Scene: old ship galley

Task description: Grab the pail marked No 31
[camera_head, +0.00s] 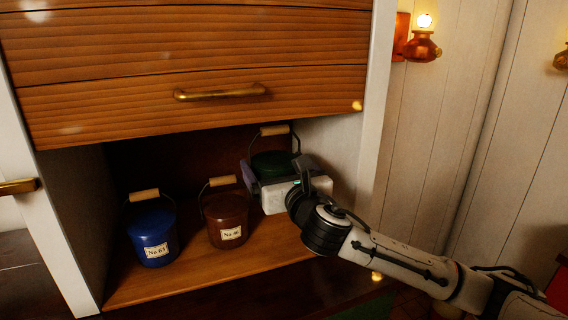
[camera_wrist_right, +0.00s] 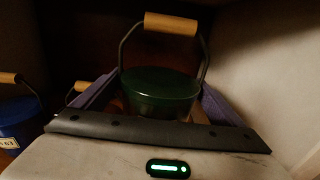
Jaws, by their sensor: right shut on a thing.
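A green pail (camera_head: 271,161) with a wooden grip on its wire handle stands at the right of the cupboard's open shelf. My right gripper (camera_head: 275,174) is shut on it, with one finger on each side of its body. The wrist view shows the pail (camera_wrist_right: 160,84) upright between the purple fingers, its handle raised. Its front and any label are hidden by the gripper. A brown pail (camera_head: 226,208) stands left of it, with a label that seems to read No 46. A blue pail (camera_head: 151,226) with a label like No 63 is farther left. My left gripper is not in view.
The pails stand on a wooden shelf (camera_head: 190,281) inside a recess. A wooden drawer front with a brass handle (camera_head: 220,93) hangs low above them. A pale side wall (camera_head: 331,145) is close on the right. A lit lamp (camera_head: 423,42) is on the wall outside.

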